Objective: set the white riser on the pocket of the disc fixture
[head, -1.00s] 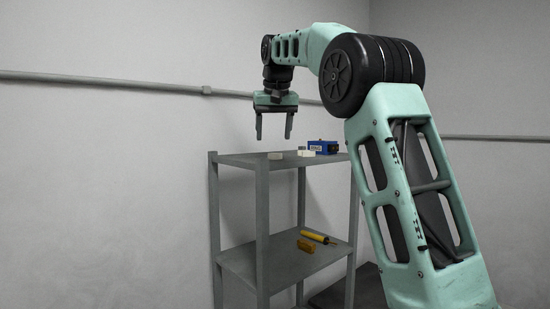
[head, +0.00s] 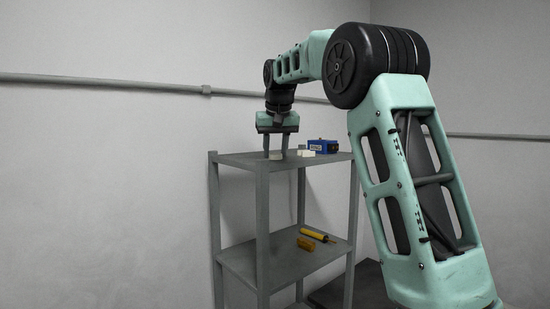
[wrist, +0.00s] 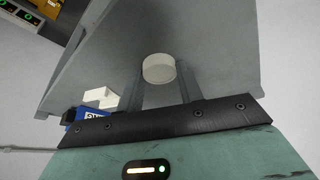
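No pocket can be made out.
A blue box with a label (head: 323,146) stands right of the white block on the top shelf (head: 235,160). A yellow-and-black tool (head: 318,235) and an orange block (head: 305,244) lie on the lower shelf. The rear wall carries a pipe (head: 120,84).

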